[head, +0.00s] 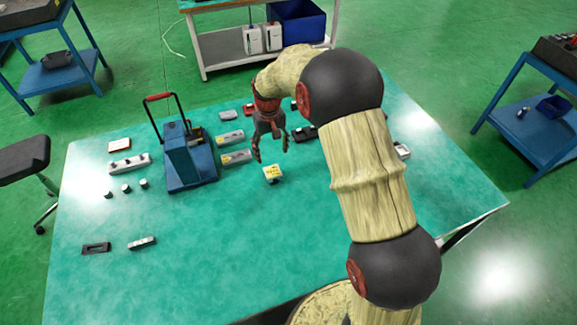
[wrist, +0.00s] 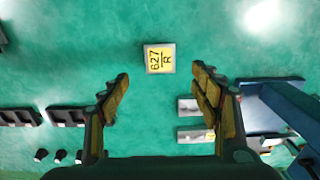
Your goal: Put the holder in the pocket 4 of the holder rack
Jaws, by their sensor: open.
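The likely holder is a small pale block with a yellow top label (head: 273,171), standing on the teal table. In the wrist view its label reads "627 R" (wrist: 160,59), and it lies ahead of the gap between the fingers, touching neither. My gripper (head: 271,160) is open and empty, above the table just left of and beyond the block in the head view. Its two fingers also show in the wrist view (wrist: 160,90). A dark row of pockets (wrist: 20,117), likely the holder rack, shows at left in the wrist view. In the head view my arm partly covers that area. Pocket numbers cannot be read.
A blue press-like device with a red handle (head: 186,160) stands left of my gripper. Two grey labelled plates (head: 235,157) lie between them. A pale rail (head: 128,164) and several small dark cylinders (head: 126,188) are farther left. The table's front middle is clear.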

